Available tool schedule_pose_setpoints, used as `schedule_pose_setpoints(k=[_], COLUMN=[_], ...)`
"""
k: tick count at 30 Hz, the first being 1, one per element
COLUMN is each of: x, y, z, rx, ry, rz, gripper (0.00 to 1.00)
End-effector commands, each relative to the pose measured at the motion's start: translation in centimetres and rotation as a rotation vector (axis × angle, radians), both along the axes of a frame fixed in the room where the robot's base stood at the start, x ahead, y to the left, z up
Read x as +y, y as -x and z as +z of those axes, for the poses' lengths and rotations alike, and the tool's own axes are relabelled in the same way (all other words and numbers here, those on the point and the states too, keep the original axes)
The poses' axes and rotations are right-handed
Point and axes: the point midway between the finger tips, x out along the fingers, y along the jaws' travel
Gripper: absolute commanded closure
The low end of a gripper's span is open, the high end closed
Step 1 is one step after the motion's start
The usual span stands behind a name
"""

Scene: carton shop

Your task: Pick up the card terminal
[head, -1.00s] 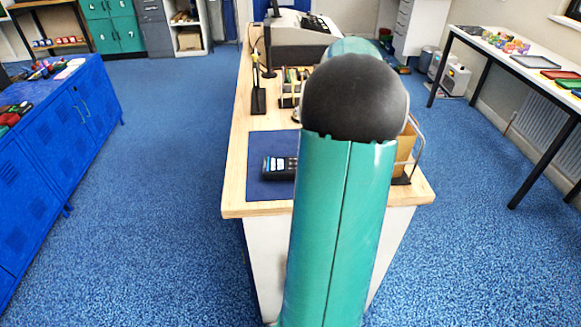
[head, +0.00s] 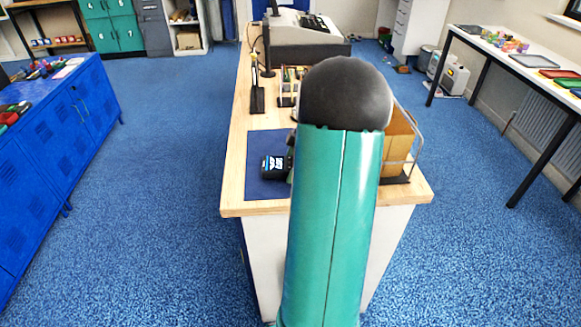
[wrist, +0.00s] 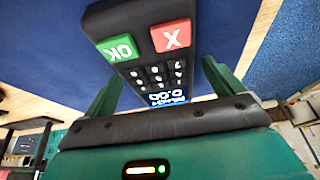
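The card terminal (head: 273,168) is dark with a lit blue-and-white screen. In the head view it is tilted over the dark blue mat (head: 262,145) on the counter, its right side hidden by my arm. In the wrist view the card terminal (wrist: 152,60) fills the space between my two green fingers, showing a red X key, a green OK key, a small keypad and the screen. The gripper is mostly hidden behind my arm in the head view.
The wooden counter (head: 232,205) also carries a cash register (head: 300,30), black upright stands (head: 257,95) and a cardboard piece in a wire holder (head: 398,140). Blue cabinets (head: 60,130) stand to the left and a white table (head: 520,70) to the right. Blue carpet lies between.

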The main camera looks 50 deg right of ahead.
Motion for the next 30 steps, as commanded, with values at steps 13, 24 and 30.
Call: schedule_pose_setpoints(k=[13, 24, 30], x=[0.0, -0.1, 0.0], y=[0.0, 0.0, -0.1], z=[0.1, 4.4, 8.3], rx=[-0.001, -0.002, -0.002], ry=[0.001, 0.004, 0.004], rz=[0.001, 0.001, 0.002], gripper=[0.63, 0.63, 0.63])
